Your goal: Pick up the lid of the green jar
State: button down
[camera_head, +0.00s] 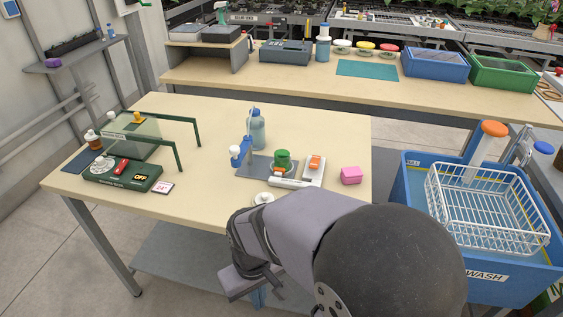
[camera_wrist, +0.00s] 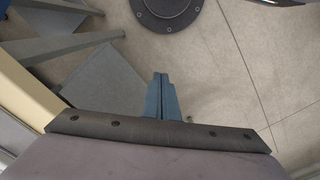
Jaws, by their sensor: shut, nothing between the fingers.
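A small green jar (camera_head: 282,162) stands on a grey plate (camera_head: 251,165) near the right front of the near table (camera_head: 215,135). Its top is green too; where lid and body part is too small to tell. My gripper (camera_head: 258,297) is low in front of the table's front edge, well away from the jar. In the wrist view its blue fingers (camera_wrist: 161,95) are together and empty, pointing over bare floor. The jar is not in the wrist view.
A white tray (camera_head: 313,171) with an orange-topped item, a pink block (camera_head: 351,175) and a blue bottle (camera_head: 257,130) stand close around the jar. A white round item (camera_head: 263,198) is at the front edge by my arm. A blue wash tub (camera_head: 480,283) stands right.

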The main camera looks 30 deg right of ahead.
jog(key=c, duration=2.5)
grip_release()
jog(key=o, duration=1.6)
jog(key=shift+r, duration=0.1)
